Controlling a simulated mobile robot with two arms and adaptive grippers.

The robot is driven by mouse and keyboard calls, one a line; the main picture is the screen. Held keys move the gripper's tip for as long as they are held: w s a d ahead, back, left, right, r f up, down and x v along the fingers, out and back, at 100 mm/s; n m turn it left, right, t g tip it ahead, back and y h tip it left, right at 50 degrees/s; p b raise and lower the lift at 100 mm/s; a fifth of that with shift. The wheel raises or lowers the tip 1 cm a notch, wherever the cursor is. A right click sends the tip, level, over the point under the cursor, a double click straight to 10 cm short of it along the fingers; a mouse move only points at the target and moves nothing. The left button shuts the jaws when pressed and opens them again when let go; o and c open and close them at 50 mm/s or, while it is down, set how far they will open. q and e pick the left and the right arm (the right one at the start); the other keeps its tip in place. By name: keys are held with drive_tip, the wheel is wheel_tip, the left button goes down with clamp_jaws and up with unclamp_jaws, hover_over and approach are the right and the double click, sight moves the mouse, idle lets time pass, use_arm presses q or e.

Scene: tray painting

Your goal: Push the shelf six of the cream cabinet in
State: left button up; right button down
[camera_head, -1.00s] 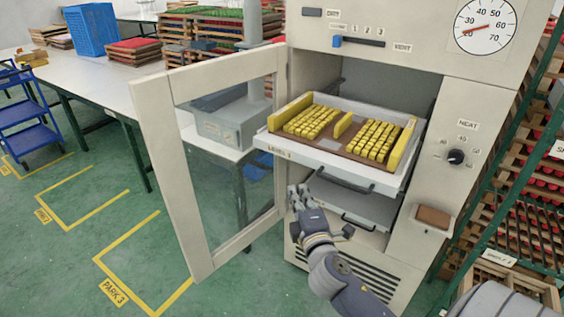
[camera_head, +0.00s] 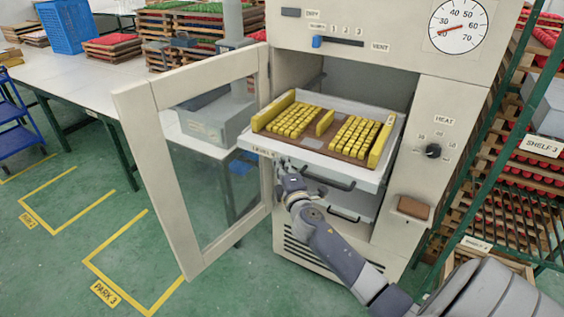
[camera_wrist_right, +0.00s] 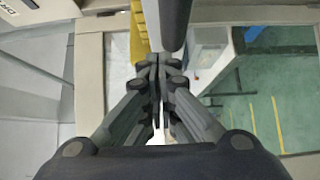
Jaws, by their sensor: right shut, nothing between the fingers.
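The cream cabinet (camera_head: 436,205) stands with its glass-paned door (camera_head: 135,120) open to the left. A white shelf (camera_head: 362,180) sticks out of it, with a front label that seems to read LEVEL 1 and a dark handle (camera_head: 330,181). It bears a brown tray with rows of yellow pieces. I cannot make out a shelf marked six. My right gripper (camera_head: 285,166) is shut and empty, close to the shelf's front edge left of the handle; I cannot tell whether it touches. Its closed fingers (camera_wrist_right: 158,75) also show in the right wrist view. My left gripper is out of view.
Another shelf with a handle (camera_head: 344,214) sits lower in the cabinet, partly hidden by my arm. The open door stands left of my right gripper. A green rack (camera_head: 490,160) of trays stands close on the right. A long table (camera_head: 80,75) is behind left.

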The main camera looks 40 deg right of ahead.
drive_tip(key=shift+w+d, duration=0.1)
drive_tip(key=shift+d, duration=0.15)
